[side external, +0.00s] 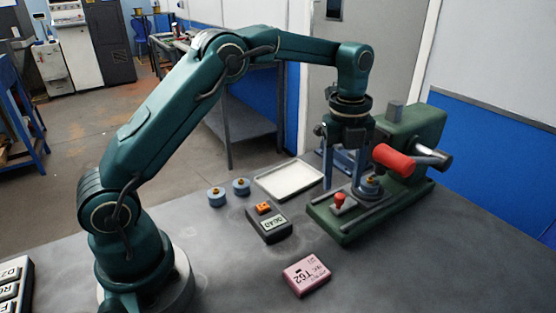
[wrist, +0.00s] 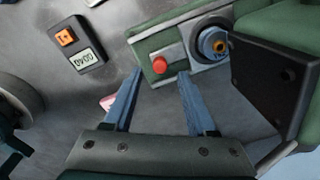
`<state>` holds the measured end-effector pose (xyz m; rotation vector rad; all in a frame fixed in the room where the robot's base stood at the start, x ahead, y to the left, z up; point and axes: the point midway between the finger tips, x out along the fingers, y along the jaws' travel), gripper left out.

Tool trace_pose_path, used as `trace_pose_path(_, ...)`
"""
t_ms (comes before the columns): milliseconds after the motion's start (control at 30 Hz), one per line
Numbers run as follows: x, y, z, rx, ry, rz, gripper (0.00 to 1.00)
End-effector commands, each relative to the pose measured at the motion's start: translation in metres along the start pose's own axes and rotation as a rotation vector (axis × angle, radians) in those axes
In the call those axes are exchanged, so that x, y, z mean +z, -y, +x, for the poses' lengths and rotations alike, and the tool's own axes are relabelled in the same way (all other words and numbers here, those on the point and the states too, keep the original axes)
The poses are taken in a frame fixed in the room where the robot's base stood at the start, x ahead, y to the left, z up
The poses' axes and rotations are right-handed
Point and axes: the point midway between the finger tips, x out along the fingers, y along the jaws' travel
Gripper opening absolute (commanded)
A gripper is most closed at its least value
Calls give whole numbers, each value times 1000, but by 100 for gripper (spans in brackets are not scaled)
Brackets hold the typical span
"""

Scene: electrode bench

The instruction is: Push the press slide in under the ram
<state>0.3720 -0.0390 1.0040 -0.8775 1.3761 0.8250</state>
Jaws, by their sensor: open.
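The green press (side external: 405,140) stands at the right of the bench, with a red-gripped lever (side external: 392,157). Its slide has a red knob (side external: 339,199), which also shows in the wrist view (wrist: 160,65). A blue round holder with a brass centre (side external: 370,187) sits on the slide behind the knob; the wrist view shows it too (wrist: 212,43). The ram's underside is not clearly visible.
Two blue holders (side external: 216,197) (side external: 241,187) stand loose on the bench. A pale tray (side external: 288,181), a dark meter with an orange button (side external: 270,226) and a pink labelled box (side external: 306,276) lie nearby.

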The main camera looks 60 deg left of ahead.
Motion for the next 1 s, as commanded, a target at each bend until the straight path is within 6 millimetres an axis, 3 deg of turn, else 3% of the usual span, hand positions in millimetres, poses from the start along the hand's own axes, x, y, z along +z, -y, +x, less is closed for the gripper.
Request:
trace_pose_path(300, -1, -1, 35, 2, -3, -1, 57)
trace_pose_path(567, 0, 0, 37, -1, -1, -1, 57)
trace_pose_path(600, 0, 0, 37, -1, -1, -2, 53)
trace_pose_path(733, 0, 0, 37, -1, -1, -2, 3)
trace_pose_path(1000, 0, 0, 37, -1, -1, -2, 0)
